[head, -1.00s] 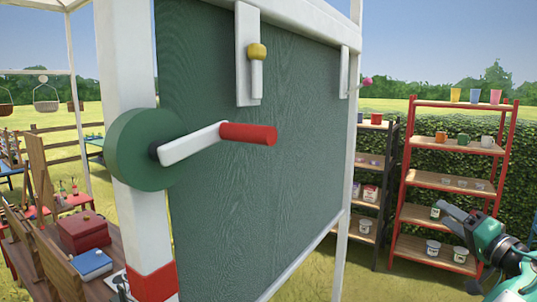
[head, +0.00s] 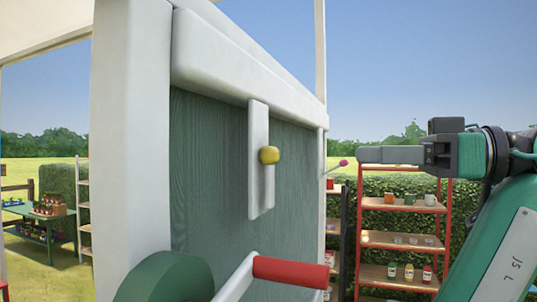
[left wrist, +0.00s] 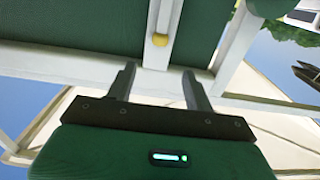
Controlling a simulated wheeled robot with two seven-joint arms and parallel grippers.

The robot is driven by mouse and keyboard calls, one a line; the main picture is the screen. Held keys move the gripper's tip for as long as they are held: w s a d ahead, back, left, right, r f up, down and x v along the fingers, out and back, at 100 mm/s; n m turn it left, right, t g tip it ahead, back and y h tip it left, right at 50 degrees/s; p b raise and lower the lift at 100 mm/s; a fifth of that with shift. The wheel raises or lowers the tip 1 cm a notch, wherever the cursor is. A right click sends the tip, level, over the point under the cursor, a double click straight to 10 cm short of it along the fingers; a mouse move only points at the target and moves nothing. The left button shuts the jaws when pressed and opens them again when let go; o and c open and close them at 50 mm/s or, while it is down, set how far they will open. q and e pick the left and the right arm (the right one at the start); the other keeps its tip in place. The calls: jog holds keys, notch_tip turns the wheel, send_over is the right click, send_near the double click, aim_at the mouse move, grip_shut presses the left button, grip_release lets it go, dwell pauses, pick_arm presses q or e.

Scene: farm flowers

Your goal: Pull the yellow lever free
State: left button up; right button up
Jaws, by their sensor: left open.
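The knob also shows in the left wrist view (left wrist: 159,40), above and between the fingers. My left gripper (head: 365,155) is at the right of the head view, its fingers pointing left at about the knob's height. In the left wrist view my left gripper (left wrist: 160,82) has its two fingers spread with nothing between them. The knob and the fingers look apart. My right gripper cannot be made out.
A red-handled crank (head: 290,272) on a green wheel (head: 165,278) juts out below the lever. A white post (head: 130,150) and a top beam (head: 245,60) frame the board. A pink knob (head: 343,162) shows by the fingertips. Red shelves (head: 400,240) stand behind.

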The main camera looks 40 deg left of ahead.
pick_arm(q)
jog(key=b, duration=0.2)
pick_arm(e)
jog(key=d+f, duration=0.3)
jog(key=d, duration=0.1)
pick_arm(q)
jog(key=p, duration=0.4)
send_near(277, 154)
jog(key=x, duration=0.5)
jog(key=shift+w+r, duration=0.1)
jog(key=shift+r, duration=0.1)
jog(key=p+x, duration=0.1)
jog(key=x, duration=0.2)
jog(key=shift+f, duration=0.1)
jog(key=shift+a+f+p, duration=0.1)
jog(key=shift+a+p, duration=0.25)
jog(key=shift+a, duration=0.1)
pick_arm(e)
notch_tip(277, 154, up, 6)
jog(key=a, duration=0.1)
jog(key=shift+w+a, duration=0.15)
jog(key=shift+w, duration=0.05)
pick_arm(q)
jog(key=shift+d, duration=0.1)
jog(key=shift+c, duration=0.2)
